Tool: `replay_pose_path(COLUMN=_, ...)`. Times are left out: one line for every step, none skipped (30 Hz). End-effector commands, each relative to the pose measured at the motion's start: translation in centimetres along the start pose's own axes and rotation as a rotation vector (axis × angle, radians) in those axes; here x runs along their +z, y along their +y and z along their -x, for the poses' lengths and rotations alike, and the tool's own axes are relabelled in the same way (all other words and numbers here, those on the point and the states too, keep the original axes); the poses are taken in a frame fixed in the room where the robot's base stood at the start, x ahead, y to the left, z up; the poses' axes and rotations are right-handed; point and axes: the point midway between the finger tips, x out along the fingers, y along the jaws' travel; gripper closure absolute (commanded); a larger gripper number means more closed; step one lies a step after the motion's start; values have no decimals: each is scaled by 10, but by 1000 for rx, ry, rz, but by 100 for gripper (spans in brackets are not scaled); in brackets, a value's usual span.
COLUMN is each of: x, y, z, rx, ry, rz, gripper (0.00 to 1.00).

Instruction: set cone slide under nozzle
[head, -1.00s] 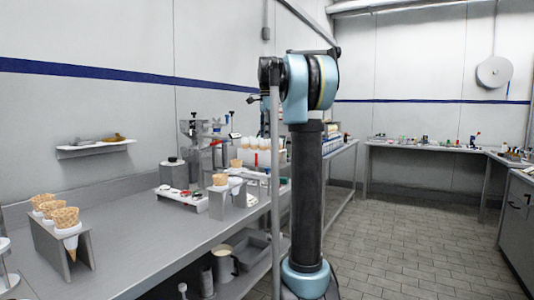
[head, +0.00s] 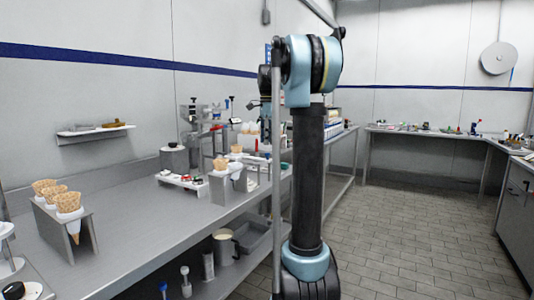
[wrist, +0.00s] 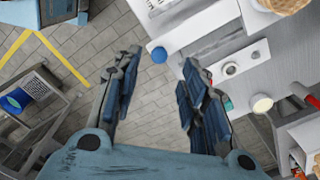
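My gripper (wrist: 160,66) is open and empty in the wrist view, its blue-padded fingers wide apart above the tiled floor. A blue round knob (wrist: 159,55) shows between the fingertips, beside the bench-side equipment. A pale plate with round fittings (wrist: 240,66) lies just right of the fingers; I cannot tell whether it is the cone slide. A waffle cone (wrist: 288,4) is cut off at the top right. In the head view a waffle cone (head: 236,150) stands near a grey stand (head: 220,187). A machine with levers (head: 193,125) is behind; its nozzle is not clear.
A stand (head: 88,232) with several waffle cones (head: 68,201) is at the left of the long grey bench (head: 150,225). A jug (head: 223,245) is on the lower shelf. My arm blocks part of the bench. The tiled floor (head: 400,220) to the right is clear.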

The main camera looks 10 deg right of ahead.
Motion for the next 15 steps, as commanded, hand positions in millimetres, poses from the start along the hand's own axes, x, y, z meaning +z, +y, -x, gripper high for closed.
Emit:
replay_pose_path(x=0, y=0, z=-9, rx=0, ry=0, rz=0, gripper=60)
replay_pose_path(x=0, y=0, z=-14, rx=0, ry=0, rz=0, gripper=60)
replay_pose_path(x=0, y=0, z=-20, rx=0, ry=0, rz=0, gripper=60)
replay_pose_path(x=0, y=0, z=-25, rx=0, ry=0, rz=0, gripper=60)
replay_pose_path(x=0, y=0, z=-29, rx=0, ry=0, rz=0, gripper=60)
replay_pose_path(x=0, y=0, z=-34, rx=0, ry=0, rz=0, gripper=60)
replay_pose_path(x=0, y=0, z=-38, rx=0, ry=0, rz=0, gripper=60)
replay_pose_path(x=0, y=0, z=-42, rx=0, ry=0, rz=0, gripper=60)
replay_pose_path(x=0, y=0, z=-45, rx=0, ry=0, rz=0, gripper=60)
replay_pose_path(x=0, y=0, z=-48, rx=0, ry=0, rz=0, gripper=60)
replay_pose_path(x=0, y=0, z=-50, rx=0, ry=0, rz=0, gripper=60)
replay_pose_path(x=0, y=0, z=-52, rx=0, ry=0, rz=0, gripper=60)
replay_pose_path(x=0, y=0, z=-54, rx=0, ry=0, rz=0, gripper=60)
replay_pose_path(x=0, y=0, z=-55, rx=0, ry=0, rz=0, gripper=60)
replay_pose_path(x=0, y=0, z=-56, rx=0, ry=0, rz=0, gripper=60)
